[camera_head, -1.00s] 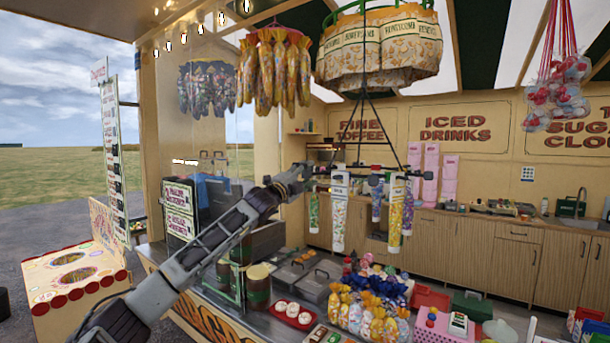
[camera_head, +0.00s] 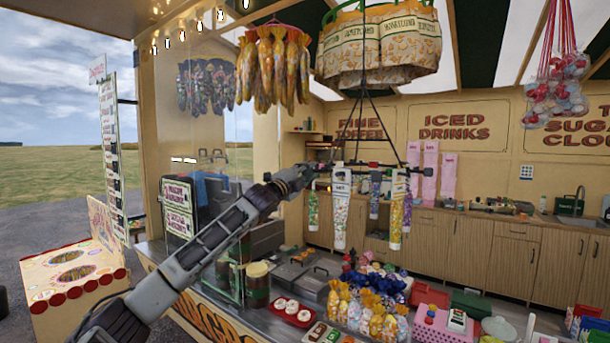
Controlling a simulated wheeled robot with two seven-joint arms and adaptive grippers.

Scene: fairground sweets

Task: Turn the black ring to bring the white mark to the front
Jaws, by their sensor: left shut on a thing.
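The black ring (camera_head: 375,166) hangs by dark rods below the big honeycomb-bag cluster, at the middle of the head view. Tubes of sweets in several colours hang from it, including a white-topped tube (camera_head: 341,208) at the front left. My left gripper (camera_head: 309,174) reaches in from the left and is shut at the ring's left edge; its fingers are small and partly merge with the dark rim. I cannot make out the white mark on the ring for certain among the pale tube tops. My right gripper is not in view.
Below the ring, the counter holds gold-topped sweet bags (camera_head: 367,315), a red tray (camera_head: 291,312) and a pink box (camera_head: 440,329). Hanging orange bags (camera_head: 272,68) are above my left arm. A clear panel stands at the left of the counter.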

